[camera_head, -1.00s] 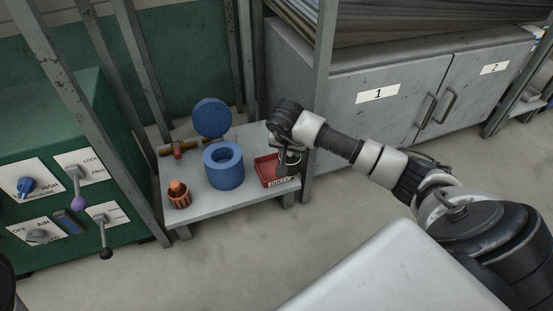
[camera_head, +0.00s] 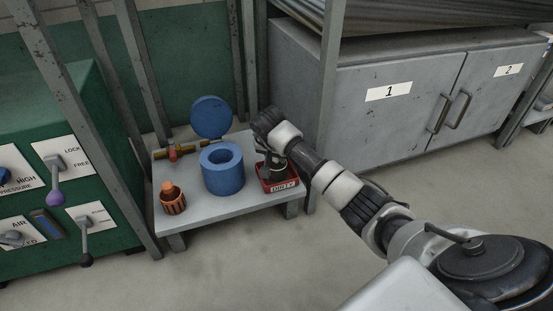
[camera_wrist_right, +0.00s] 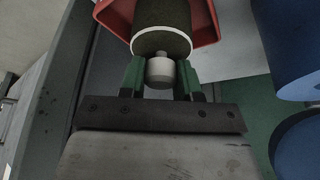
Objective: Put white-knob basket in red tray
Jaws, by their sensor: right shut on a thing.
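The red tray (camera_head: 283,187), labelled DIRTY, sits at the right end of the small grey table. My right gripper (camera_head: 274,158) is above it, pointing down. In the right wrist view, its green fingers (camera_wrist_right: 159,78) are shut on the white knob (camera_wrist_right: 160,71) of a dark round basket (camera_wrist_right: 161,25). In the head view the basket (camera_head: 278,172) is mostly hidden by the gripper and lies over or inside the tray. The tray (camera_wrist_right: 205,24) shows on both sides of the basket in the wrist view. I cannot tell whether the basket touches the tray floor.
A blue round tank (camera_head: 223,178) with its blue lid (camera_head: 212,118) raised stands left of the tray. An orange basket (camera_head: 173,202) is at the table's front left. A brass valve pipe (camera_head: 175,152) lies behind. A metal post (camera_head: 325,110) rises close right of the tray.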

